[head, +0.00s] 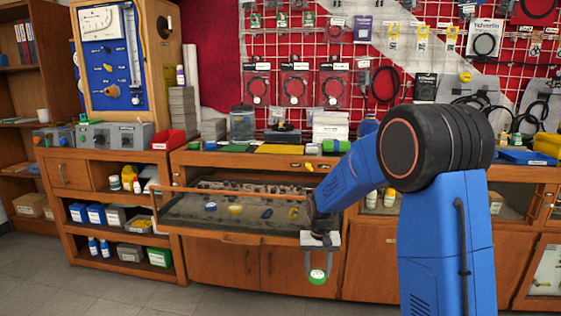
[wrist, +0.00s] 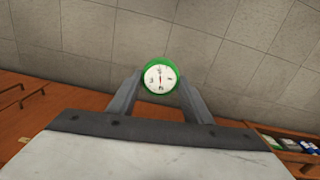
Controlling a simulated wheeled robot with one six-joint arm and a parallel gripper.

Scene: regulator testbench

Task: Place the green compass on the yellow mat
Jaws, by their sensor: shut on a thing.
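The green compass (head: 317,276), round with a white dial, is held between the fingers of my gripper (head: 319,268) in front of the cabinet, below counter height. In the wrist view the compass (wrist: 160,77) sits between the two fingertips of my gripper (wrist: 161,84), dial facing the camera, with grey floor tiles behind it. The yellow mat (head: 278,149) lies flat on the counter top in the head view, above and left of my gripper, and looks bare. The mat is not in the wrist view.
A green mat (head: 237,148) lies left of the yellow one. A green cylinder (head: 335,146) stands to its right, and boxes are behind it. A glass display case (head: 232,211) with a wooden rail is under the counter.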

